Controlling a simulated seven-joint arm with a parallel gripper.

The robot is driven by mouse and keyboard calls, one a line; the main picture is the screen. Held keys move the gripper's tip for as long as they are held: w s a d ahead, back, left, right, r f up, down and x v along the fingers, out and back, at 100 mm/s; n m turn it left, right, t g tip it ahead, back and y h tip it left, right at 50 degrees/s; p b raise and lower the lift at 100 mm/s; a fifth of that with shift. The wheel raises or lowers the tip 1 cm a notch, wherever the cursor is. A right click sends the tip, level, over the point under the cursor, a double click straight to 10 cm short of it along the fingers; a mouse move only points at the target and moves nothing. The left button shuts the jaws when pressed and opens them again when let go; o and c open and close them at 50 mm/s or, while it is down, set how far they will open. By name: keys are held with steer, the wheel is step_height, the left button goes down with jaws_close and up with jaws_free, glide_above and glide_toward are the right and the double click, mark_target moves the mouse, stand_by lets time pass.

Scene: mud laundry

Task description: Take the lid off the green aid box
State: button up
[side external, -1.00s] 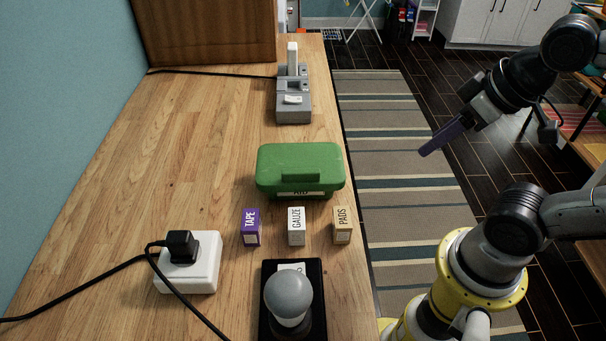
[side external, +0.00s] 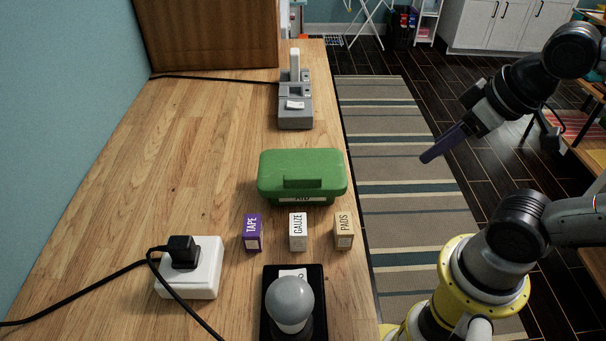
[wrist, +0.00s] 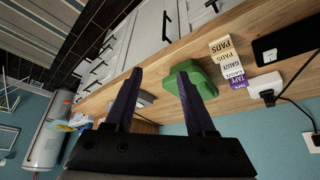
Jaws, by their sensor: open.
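The green aid box (side external: 302,178) stands on the wooden counter with its green lid (side external: 300,160) on top, a handle ridge showing on the lid. A white label is partly visible on its front. My gripper (side external: 424,160) is to the right of the box in the side view, out past the counter edge above the striped rug, apart from the box. In the wrist view the two dark fingers of my gripper (wrist: 159,88) are spread with nothing between the tips. The green box (wrist: 190,80) shows just beyond the right finger, which partly covers it.
Tape (side external: 252,232), gauze (side external: 298,232) and pads (side external: 344,231) boxes stand in front of the aid box. A lamp-like bulb on a black base (side external: 290,303), a white plug block (side external: 192,268) with black cables, and a grey device (side external: 295,108) are also on the counter. The counter's left part is clear.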

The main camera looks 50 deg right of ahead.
steer(key=w+a+r+n+g, duration=0.35)
steer(key=w+r+n, duration=0.25)
steer(key=w+r, duration=0.3)
steer(key=n+g, duration=0.2)
steer(key=n, duration=0.1)
glide_above(307, 176)
steer(key=f, duration=1.1)
steer(key=shift+s+d+f, duration=0.1)
steer(key=shift+d+f, duration=0.2)
steer(key=shift+a+f, duration=0.15)
steer(key=shift+f, duration=1.25)
steer(key=shift+a+f, duration=0.15)
steer(key=shift+f, duration=1.2)
jaws_close()
